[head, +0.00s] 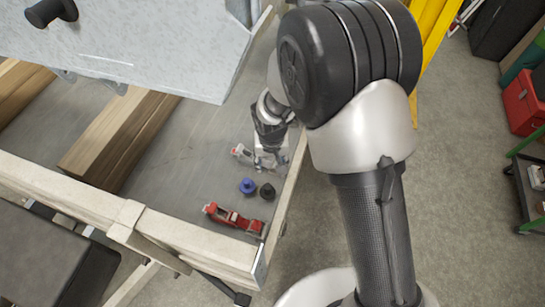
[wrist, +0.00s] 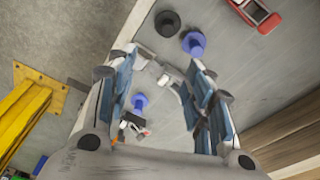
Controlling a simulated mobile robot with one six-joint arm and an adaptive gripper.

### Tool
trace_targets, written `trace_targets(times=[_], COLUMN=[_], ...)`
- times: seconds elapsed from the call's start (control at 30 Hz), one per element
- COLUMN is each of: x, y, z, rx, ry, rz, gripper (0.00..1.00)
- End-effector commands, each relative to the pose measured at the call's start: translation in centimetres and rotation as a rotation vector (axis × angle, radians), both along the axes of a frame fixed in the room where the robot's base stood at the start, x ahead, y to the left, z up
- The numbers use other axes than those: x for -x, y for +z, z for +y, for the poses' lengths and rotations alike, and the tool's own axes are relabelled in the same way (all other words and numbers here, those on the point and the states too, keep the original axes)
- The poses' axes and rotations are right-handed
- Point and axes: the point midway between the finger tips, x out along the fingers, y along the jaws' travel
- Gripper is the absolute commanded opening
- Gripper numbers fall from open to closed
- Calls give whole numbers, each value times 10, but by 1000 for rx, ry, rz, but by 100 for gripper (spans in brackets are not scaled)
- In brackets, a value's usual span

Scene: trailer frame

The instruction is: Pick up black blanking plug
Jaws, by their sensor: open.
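The black blanking plug (head: 267,191) stands on the grey surface near its right edge. In the wrist view the black plug (wrist: 168,23) is at the top, beyond my fingertips. A blue plug (head: 248,186) stands just left of it in the head view; it also shows in the wrist view (wrist: 194,43). My gripper (head: 268,160) is above the surface, behind the plugs in the head view. In the wrist view my gripper (wrist: 160,68) has its fingers apart, with no plug gripped. Another blue piece (wrist: 140,102) shows below, between the fingers.
A red tool (head: 233,218) lies in front of the plugs. A red and grey item (head: 241,153) lies close beside my gripper. A pale frame rail (head: 288,185) borders the surface at right. Wooden beams (head: 120,138) lie left, and a grey metal panel (head: 150,45) overhangs the back.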

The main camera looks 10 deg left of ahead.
Motion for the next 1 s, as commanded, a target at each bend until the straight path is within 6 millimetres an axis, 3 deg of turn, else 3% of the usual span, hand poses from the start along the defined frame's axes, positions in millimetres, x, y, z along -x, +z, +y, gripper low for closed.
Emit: trace_targets(times=[0.17,0.7,1.0], x=[5,-6,-7], y=[-29,-134,-152], z=[12,15,16], rx=[6,6,6], ry=[14,13,15], rz=[13,14,13], gripper=[48,48,48])
